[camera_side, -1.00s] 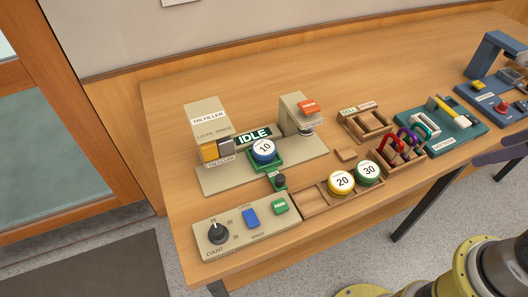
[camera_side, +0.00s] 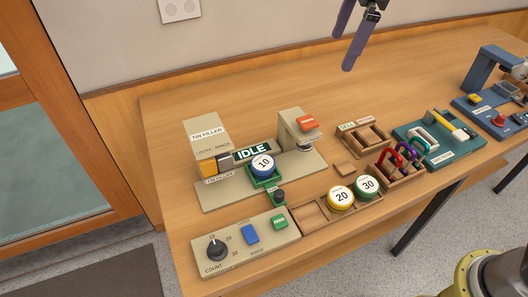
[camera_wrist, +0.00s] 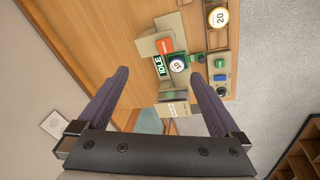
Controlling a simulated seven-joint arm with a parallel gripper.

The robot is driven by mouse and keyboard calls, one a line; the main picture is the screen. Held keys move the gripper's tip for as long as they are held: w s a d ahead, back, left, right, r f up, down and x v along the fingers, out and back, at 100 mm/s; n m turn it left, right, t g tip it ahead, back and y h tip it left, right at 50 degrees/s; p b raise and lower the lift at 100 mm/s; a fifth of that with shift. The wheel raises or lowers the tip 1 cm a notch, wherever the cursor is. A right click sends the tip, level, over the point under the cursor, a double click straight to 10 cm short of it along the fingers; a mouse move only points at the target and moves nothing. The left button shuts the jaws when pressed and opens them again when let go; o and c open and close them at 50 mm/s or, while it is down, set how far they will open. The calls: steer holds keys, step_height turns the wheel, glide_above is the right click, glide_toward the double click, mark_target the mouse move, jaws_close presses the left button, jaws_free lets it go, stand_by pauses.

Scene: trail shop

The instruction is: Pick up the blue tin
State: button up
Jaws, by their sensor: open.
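The blue tin (camera_side: 263,165) has a white lid marked 10. It sits upright in a green holder (camera_side: 267,181) on the beige tin filler, below a sign reading IDLE. The blue tin also shows in the wrist view (camera_wrist: 177,65), between my fingers in the picture but well beyond them. My gripper (camera_side: 357,40) is high at the top of the side view, above and behind the filler. Its two fingers are apart and empty, and they also show in the wrist view (camera_wrist: 158,78). Nothing hides the tin's lid.
A yellow tin marked 20 (camera_side: 340,197) and a green tin marked 30 (camera_side: 367,186) stand in a wooden tray (camera_side: 309,213). The filler's tower with an orange button (camera_side: 306,122) rises right of the blue tin. A control panel (camera_side: 218,267) lies in front.

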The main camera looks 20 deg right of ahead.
steer(key=w+a+f+n+g, duration=0.1)
steer(key=w+a+f, duration=0.3)
steer(key=a+f, duration=0.25)
steer(key=n+g, duration=0.1)
steer(key=n, duration=0.1)
glide_above(263, 163)
steer(key=shift+h, duration=0.4)
steer(key=f, duration=1.6)
steer(key=shift+w+a, duration=0.15)
steer(key=shift+a, duration=0.05)
steer(key=shift+d+f, duration=0.2)
steer(key=shift+f, duration=3.1)
steer(key=shift+c, duration=0.2)
steer(key=shift+r, duration=0.1)
steer(key=c, duration=1.2)
